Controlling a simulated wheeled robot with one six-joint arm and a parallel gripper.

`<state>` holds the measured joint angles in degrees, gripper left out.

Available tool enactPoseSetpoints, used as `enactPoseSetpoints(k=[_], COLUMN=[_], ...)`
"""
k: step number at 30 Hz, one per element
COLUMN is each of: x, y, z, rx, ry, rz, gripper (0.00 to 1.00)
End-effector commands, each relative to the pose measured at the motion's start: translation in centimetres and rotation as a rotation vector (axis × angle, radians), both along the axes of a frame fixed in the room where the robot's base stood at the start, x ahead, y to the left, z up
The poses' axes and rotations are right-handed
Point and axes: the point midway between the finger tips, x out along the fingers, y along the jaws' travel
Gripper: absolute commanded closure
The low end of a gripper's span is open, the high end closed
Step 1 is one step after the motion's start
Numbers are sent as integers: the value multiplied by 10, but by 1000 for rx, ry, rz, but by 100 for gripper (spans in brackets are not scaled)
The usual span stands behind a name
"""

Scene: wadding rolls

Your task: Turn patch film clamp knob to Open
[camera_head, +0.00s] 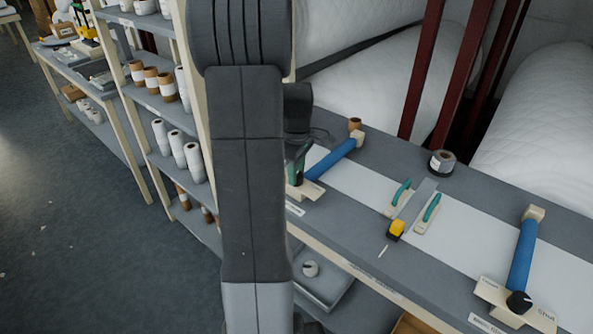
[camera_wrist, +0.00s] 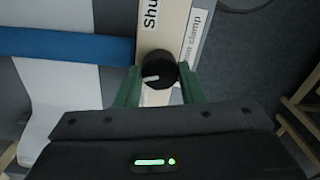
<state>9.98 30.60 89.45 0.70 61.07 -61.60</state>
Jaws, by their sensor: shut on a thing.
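The clamp knob (camera_wrist: 157,68) is black and round, with a white pointer mark aimed left in the wrist view. It sits on a pale wooden plate (camera_wrist: 172,25) at the end of a blue bar (camera_wrist: 65,46). A "Shut" label (camera_wrist: 150,14) lies above the knob, beside a label ending in "clamp" (camera_wrist: 194,36). My gripper (camera_wrist: 160,80) has its green fingers on both sides of the knob, shut on it. In the head view my gripper (camera_head: 298,165) is mostly hidden behind my arm, over the near end of the left blue bar (camera_head: 334,157). No "Open" label is visible at this knob.
A second blue clamp bar (camera_head: 522,255) with a black knob (camera_head: 519,302) lies at the right. Two teal-handled tools, a yellow tool (camera_head: 396,229) and a tape roll (camera_head: 441,162) rest on the bench between. Shelves with rolls (camera_head: 176,149) stand left.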

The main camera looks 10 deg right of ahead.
Motion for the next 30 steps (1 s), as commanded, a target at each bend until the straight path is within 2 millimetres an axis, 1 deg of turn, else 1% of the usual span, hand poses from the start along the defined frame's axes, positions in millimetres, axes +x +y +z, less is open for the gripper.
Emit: enactPoseSetpoints(k=[18, 24, 30], x=[1, 1, 1], y=[0, 0, 0], z=[1, 1, 1], rx=[-1, -2, -2], ry=[-1, -2, -2], rz=[572, 717, 816], gripper=[87, 87, 87])
